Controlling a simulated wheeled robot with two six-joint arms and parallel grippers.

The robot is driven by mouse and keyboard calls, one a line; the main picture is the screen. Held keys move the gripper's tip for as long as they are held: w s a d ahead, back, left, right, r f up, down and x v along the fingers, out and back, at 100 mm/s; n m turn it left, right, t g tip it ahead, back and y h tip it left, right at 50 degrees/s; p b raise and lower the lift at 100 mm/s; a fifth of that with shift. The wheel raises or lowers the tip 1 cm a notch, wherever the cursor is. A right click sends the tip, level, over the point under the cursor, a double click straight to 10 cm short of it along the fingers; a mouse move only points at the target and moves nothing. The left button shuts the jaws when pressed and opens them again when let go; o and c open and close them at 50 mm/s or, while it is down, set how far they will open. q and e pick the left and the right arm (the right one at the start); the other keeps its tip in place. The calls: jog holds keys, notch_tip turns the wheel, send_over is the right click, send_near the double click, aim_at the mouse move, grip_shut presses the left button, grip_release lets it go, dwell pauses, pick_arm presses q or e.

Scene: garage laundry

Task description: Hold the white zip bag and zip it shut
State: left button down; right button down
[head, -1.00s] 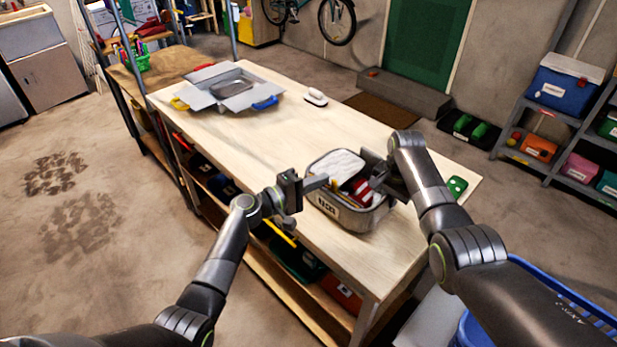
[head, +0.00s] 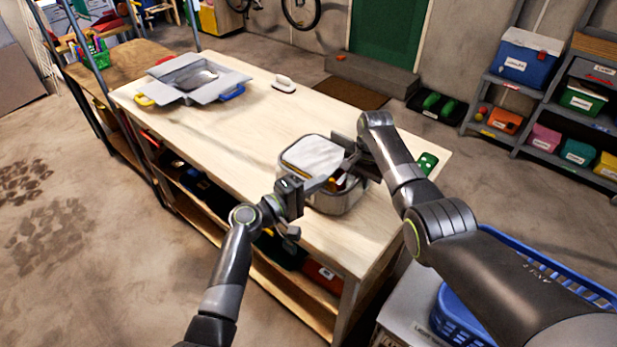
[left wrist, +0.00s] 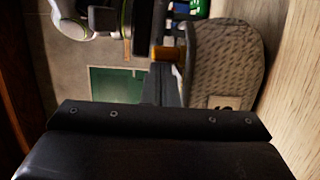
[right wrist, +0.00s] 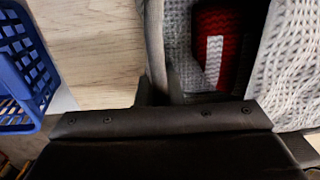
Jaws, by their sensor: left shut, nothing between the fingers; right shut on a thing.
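The white zip bag (head: 352,201) stands on the wooden table, box-shaped with grey sides. Its pale lid flap (head: 313,155) lies over much of the top. Through the remaining gap a red thing with a white stripe shows in the right wrist view (right wrist: 212,62). My right gripper (head: 352,160) is at the bag's right side, shut on part of it; its grip is partly hidden in the right wrist view. My left gripper (head: 318,184) is shut and empty at the bag's near left edge. The bag's woven side (left wrist: 222,65) shows beside it in the left wrist view. The zip slider cannot be made out.
A grey open-flapped box (head: 190,78) and a white-handled brush (head: 284,86) are on the far table. A green thing (head: 427,163) lies right of the bag. A blue basket (head: 458,318) is at lower right. The table's middle is clear.

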aim_at(303, 176)
pick_arm(q)
jog(key=shift+r, duration=0.1)
pick_arm(e)
jog(key=shift+a, duration=0.15)
pick_arm(q)
jog(key=w+a, duration=0.2)
jog(key=a, duration=0.1)
jog(key=shift+w+a, duration=0.2)
jog(key=v, duration=1)
pick_arm(e)
jog(key=c, duration=1.5)
grip_release()
jog(key=shift+r, duration=0.1)
